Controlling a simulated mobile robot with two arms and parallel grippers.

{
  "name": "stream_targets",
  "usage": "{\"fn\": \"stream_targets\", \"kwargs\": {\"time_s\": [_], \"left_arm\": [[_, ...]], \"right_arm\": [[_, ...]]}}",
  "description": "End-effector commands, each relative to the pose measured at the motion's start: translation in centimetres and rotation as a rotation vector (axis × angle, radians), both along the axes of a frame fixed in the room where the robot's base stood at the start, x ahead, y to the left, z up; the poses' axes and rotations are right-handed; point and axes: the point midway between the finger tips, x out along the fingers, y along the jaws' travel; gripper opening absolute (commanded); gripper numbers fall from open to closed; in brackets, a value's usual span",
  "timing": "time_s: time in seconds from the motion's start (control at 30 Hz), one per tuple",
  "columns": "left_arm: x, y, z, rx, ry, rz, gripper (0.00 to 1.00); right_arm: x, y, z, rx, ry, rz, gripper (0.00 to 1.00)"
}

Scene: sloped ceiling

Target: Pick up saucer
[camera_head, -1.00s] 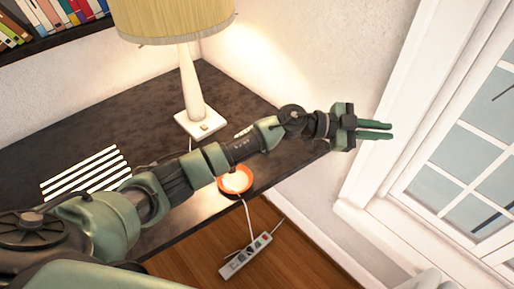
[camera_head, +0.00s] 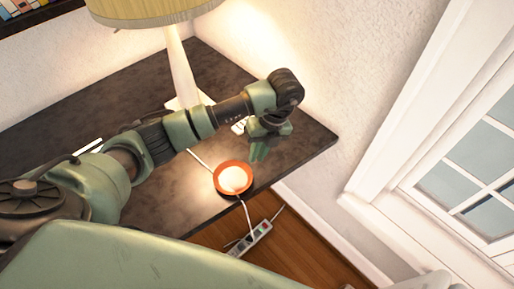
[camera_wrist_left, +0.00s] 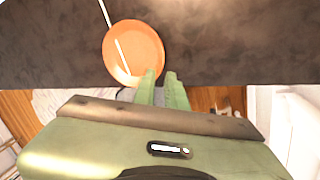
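An orange saucer (camera_head: 220,186) lies on the dark desk near its front edge in the head view, with a bright glare on its middle. It also shows in the left wrist view (camera_wrist_left: 145,48), where a white cable appears to cross over it. My left gripper (camera_head: 259,152) points down over the desk, just behind and to the right of the saucer. In the left wrist view its two green fingers (camera_wrist_left: 161,88) have a narrow gap between them, with nothing between them. The fingertips are close to the saucer's rim; I cannot tell whether they touch. My right gripper is not in view.
A lamp (camera_head: 181,70) with a yellow shade stands on the dark desk (camera_head: 310,142) behind my left arm. A white cable (camera_head: 247,215) runs over the desk's edge to a power strip (camera_head: 251,238) on the wooden floor. A window is at right.

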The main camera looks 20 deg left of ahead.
Motion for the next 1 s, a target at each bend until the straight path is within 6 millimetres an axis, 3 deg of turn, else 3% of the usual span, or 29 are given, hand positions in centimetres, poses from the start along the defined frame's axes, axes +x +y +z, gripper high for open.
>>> {"fn": "stream_targets", "kwargs": {"time_s": [0.37,0.6,1.0], "left_arm": [[-0.1,0.2,-0.2,0.007,0.002,0.0,0.12],[-0.8,0.7,-3.1,0.004,0.007,0.002,0.12],[-1.5,1.7,-7.2,0.006,0.002,0.0,0.12]], "right_arm": [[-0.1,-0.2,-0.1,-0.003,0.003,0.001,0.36],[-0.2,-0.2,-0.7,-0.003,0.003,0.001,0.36],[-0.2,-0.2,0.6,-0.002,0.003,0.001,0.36]]}}
